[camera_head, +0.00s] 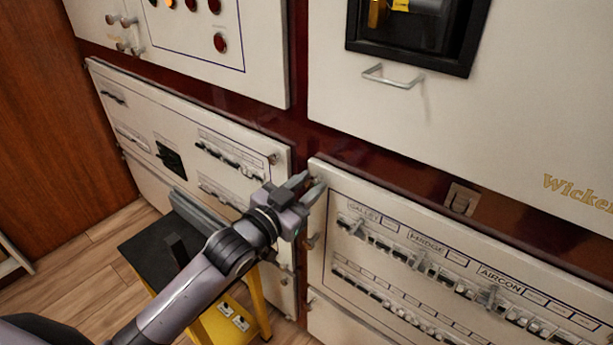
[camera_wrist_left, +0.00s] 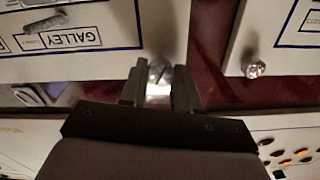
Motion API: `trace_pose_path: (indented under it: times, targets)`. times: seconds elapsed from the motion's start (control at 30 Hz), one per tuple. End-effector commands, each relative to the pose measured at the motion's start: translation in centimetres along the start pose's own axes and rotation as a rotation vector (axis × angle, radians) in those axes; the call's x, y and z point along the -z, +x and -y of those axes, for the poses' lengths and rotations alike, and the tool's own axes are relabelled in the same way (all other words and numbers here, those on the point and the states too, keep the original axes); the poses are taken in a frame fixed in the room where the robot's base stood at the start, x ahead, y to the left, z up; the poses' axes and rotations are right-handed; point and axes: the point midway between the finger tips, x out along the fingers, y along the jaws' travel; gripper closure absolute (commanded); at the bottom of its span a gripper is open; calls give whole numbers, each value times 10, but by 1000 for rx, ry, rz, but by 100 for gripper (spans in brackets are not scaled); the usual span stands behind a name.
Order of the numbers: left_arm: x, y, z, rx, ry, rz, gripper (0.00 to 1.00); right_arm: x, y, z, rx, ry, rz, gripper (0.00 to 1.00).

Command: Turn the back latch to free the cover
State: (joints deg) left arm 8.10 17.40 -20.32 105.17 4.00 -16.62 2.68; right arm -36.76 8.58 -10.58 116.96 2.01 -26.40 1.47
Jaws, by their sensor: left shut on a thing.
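The cover is a cream breaker panel (camera_head: 343,188) with GALLEY, FRIDGE and AIRCON labels. A small metal latch (camera_wrist_left: 158,75) sits at its upper left corner, by the dark red frame. My left gripper (camera_head: 308,186) reaches that corner from the left. In the left wrist view, my left gripper (camera_wrist_left: 158,90) has its two fingers on either side of the latch, shut on it. In the head view the fingers mostly hide this latch. Another latch (camera_head: 311,242) shows lower on the panel's left edge. My right gripper is not in view.
A second cream panel (camera_head: 130,115) stands to the left, with a round metal knob (camera_head: 272,158) near its edge. A yellow stool (camera_head: 257,302) with a dark top stands below my left arm. A metal bracket (camera_head: 461,199) sits on the frame above the breakers.

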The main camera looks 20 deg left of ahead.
Motion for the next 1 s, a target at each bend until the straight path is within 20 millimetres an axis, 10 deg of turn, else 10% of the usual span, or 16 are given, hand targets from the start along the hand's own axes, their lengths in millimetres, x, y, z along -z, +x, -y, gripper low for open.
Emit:
trace_pose_path:
  times: [1.0]
  targets:
    - [0,0,-2,-1,932,0,99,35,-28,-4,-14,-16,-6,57]
